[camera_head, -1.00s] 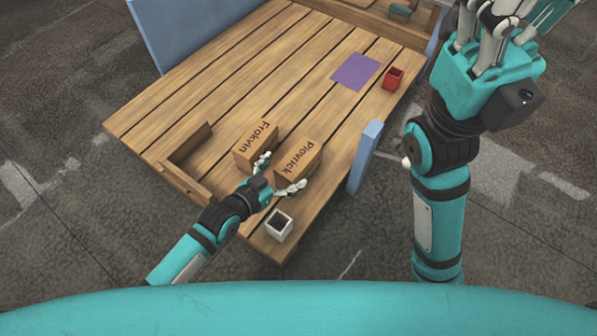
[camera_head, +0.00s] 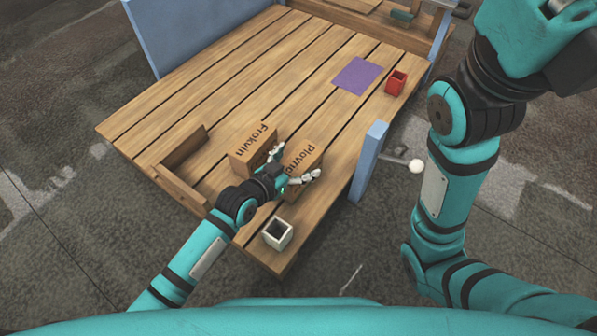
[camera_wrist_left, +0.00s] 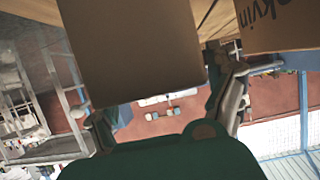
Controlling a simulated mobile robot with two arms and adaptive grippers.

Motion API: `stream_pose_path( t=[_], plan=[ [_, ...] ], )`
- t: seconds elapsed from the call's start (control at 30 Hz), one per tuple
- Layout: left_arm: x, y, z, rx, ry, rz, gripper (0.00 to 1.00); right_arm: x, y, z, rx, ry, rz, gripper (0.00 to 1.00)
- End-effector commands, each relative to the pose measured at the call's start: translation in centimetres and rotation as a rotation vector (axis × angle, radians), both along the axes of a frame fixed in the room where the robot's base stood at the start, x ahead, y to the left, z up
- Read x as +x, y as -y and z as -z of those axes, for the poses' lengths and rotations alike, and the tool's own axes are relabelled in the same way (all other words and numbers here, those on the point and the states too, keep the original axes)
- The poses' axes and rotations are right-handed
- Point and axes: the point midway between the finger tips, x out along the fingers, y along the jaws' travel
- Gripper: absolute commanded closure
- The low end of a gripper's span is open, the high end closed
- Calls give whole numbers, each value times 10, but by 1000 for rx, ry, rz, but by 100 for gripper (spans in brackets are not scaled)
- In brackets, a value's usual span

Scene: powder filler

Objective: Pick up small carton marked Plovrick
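The small carton marked Plovrick (camera_head: 305,156) stands on the wooden table near its front right edge. My left gripper (camera_head: 296,163) is at the carton's near end, with one finger on each side of it. In the left wrist view the plain face of this carton (camera_wrist_left: 138,50) fills the space between the open fingers of the gripper (camera_wrist_left: 165,100). A gap shows beside the right finger; firm contact cannot be seen. The carton marked Frokvin (camera_head: 251,140) stands just left of it and also shows in the left wrist view (camera_wrist_left: 280,25). My right gripper (camera_head: 562,8) is mostly cut off at the top right.
A white open container (camera_head: 278,235) stands on the near corner, close to my left wrist. A wooden ledge (camera_head: 180,172) is at the left. A blue post (camera_head: 370,160) rises at the right edge. A red container (camera_head: 396,83) and purple mat (camera_head: 358,75) lie farther back.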

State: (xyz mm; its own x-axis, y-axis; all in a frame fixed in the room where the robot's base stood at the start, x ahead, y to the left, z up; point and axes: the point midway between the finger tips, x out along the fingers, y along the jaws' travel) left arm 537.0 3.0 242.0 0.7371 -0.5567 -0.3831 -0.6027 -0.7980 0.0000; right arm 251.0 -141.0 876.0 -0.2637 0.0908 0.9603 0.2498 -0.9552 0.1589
Motion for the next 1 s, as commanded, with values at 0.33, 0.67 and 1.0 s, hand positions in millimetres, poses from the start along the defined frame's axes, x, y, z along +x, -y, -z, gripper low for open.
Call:
stream_pose_path(
  t=[0.33,0.67,1.0],
  plan=[
    [0,0,0,0,0,0,56,0,0,0,0,0,0,60],
    [0,0,-2,-2,3,0,95,0,0,0,0,1,-1,60],
    [0,0,-10,-2,3,0,95,-1,1,-5,2,6,-2,60]
  ],
)
